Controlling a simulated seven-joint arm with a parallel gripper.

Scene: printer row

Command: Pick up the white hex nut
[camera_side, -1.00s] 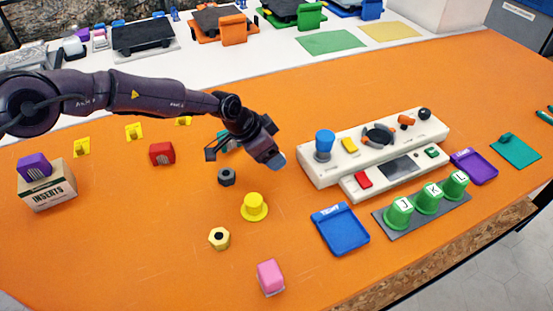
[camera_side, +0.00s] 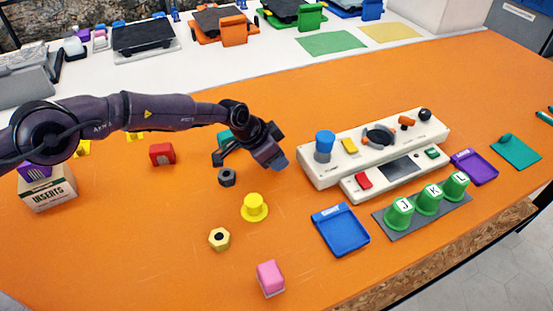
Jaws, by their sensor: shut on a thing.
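My gripper (camera_side: 272,158) hangs over the orange table, left of the white control panel. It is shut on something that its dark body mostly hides. A small pale grey-blue patch shows at its lower right tip, and I cannot tell whether this is the white hex nut or part of the gripper. No white hex nut shows clearly anywhere. A dark grey hex nut (camera_side: 227,177) lies on the table below and left of the gripper. A yellow hex nut (camera_side: 219,239) lies nearer the front.
A yellow hat-shaped piece (camera_side: 254,208) stands just below the gripper. The control panel (camera_side: 322,174) with its blue knob is close on the right. A blue tray (camera_side: 340,229), a pink block (camera_side: 270,278) and a red block (camera_side: 162,154) stand around. The left front table is clear.

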